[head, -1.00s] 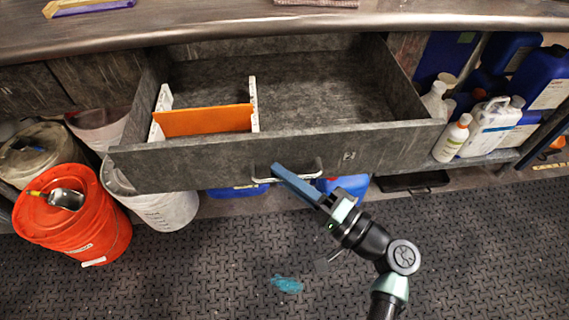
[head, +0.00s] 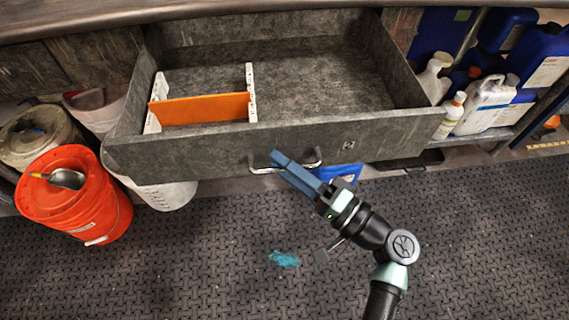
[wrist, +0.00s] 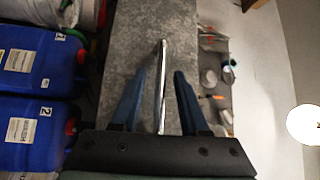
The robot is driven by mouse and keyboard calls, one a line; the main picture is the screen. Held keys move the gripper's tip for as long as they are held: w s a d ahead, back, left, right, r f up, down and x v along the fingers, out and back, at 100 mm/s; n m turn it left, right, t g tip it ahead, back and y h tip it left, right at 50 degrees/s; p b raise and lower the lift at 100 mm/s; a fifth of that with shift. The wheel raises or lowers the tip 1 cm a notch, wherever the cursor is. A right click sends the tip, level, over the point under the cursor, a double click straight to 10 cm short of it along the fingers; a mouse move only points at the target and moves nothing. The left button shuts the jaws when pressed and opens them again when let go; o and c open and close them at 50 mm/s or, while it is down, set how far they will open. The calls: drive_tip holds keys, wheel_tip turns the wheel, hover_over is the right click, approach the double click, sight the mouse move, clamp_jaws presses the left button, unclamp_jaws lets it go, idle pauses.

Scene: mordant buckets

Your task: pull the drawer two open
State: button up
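The grey drawer marked 2 (head: 390,142) stands pulled well out from under the bench, its inside in plain view. Its metal bar handle (head: 257,170) is on the front face and also shows in the wrist view (wrist: 162,70). My gripper (head: 275,157) is at the handle with its blue fingers pointing at the drawer front. In the wrist view the fingers (wrist: 158,88) lie on either side of the bar, with a gap showing on both sides, so it is open around the handle.
An orange divider (head: 200,109) between white strips sits in the drawer. An orange bucket (head: 100,205) and pale buckets stand at left. Bottles and blue jugs (head: 545,75) fill the right shelf. The dark mat floor (head: 180,270) is mostly clear, with a teal patch (head: 284,259).

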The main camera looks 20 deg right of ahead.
idle(0.4)
drive_tip(key=v, duration=1.3)
drive_tip(key=shift+p, duration=0.45)
drive_tip(key=shift+r, duration=0.1)
